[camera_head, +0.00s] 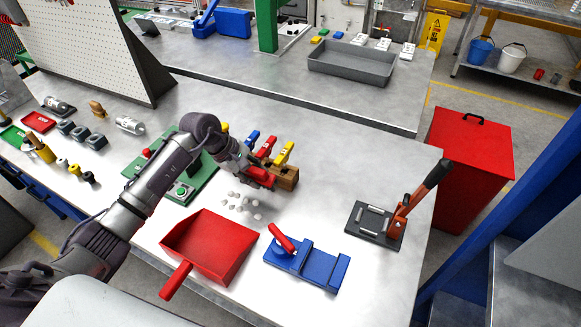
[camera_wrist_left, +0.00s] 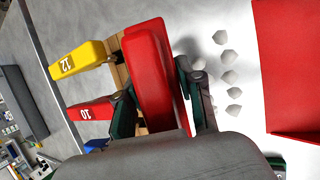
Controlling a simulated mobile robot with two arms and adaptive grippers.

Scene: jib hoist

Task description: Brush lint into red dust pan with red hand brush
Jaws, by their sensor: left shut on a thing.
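My left gripper (camera_head: 252,174) is shut on the red hand brush (camera_wrist_left: 150,75), which shows between its fingers in the left wrist view. In the head view the brush (camera_head: 262,180) is partly covered by the gripper, and its bristles cannot be made out. Several pale lint pieces (camera_head: 241,203) lie scattered on the table just below the gripper. They also show right of the fingers in the left wrist view (camera_wrist_left: 229,77). The red dust pan (camera_head: 212,244) lies below the lint, its handle toward the lower left; its edge shows in the left wrist view (camera_wrist_left: 292,70). My right gripper is out of view.
A wooden block (camera_head: 287,177) with blue, red and yellow handles stands close behind the gripper. A green plate (camera_head: 199,186) lies under my left arm. A blue fixture (camera_head: 310,270) sits right of the pan. A black plate with an orange lever (camera_head: 376,225) stands further right.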

